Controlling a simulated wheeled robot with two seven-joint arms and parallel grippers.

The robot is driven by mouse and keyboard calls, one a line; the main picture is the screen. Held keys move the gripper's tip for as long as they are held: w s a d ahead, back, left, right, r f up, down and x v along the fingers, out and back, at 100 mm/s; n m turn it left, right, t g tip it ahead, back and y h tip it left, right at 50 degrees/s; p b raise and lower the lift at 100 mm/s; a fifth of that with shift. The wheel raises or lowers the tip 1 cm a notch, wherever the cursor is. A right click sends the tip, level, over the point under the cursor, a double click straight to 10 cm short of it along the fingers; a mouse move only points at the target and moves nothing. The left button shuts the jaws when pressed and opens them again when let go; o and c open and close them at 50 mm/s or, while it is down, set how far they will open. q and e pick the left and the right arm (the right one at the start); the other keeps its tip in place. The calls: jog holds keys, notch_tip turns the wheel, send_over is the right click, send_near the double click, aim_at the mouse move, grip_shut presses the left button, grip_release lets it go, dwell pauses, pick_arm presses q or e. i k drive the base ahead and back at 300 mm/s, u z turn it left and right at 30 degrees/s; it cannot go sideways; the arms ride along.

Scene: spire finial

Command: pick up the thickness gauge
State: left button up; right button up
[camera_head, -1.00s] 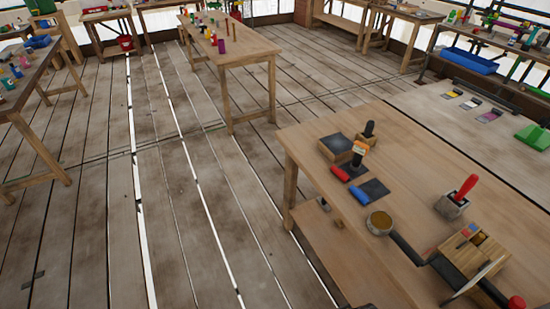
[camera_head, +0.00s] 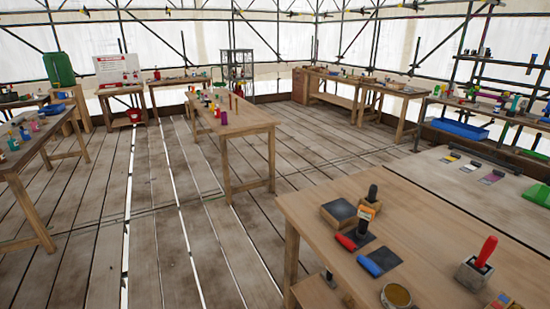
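I cannot pick out the thickness gauge with certainty in this view. The near wooden table (camera_head: 420,235) at the lower right carries several small items. A round tin (camera_head: 397,296) is cut by the bottom edge. Neither of my grippers is in view.
A long wooden table (camera_head: 240,119) with several small coloured items stands mid-room. Another table (camera_head: 15,180) is at the left. A grey-topped table (camera_head: 450,180) with a green item (camera_head: 538,195) stands at the right. The plank floor (camera_head: 130,225) between the left and near tables is clear.

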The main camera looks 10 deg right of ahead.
aim_at(366, 215)
jog(key=z, duration=0.35)
jog(key=i, duration=0.55)
jog(key=z, duration=1.95)
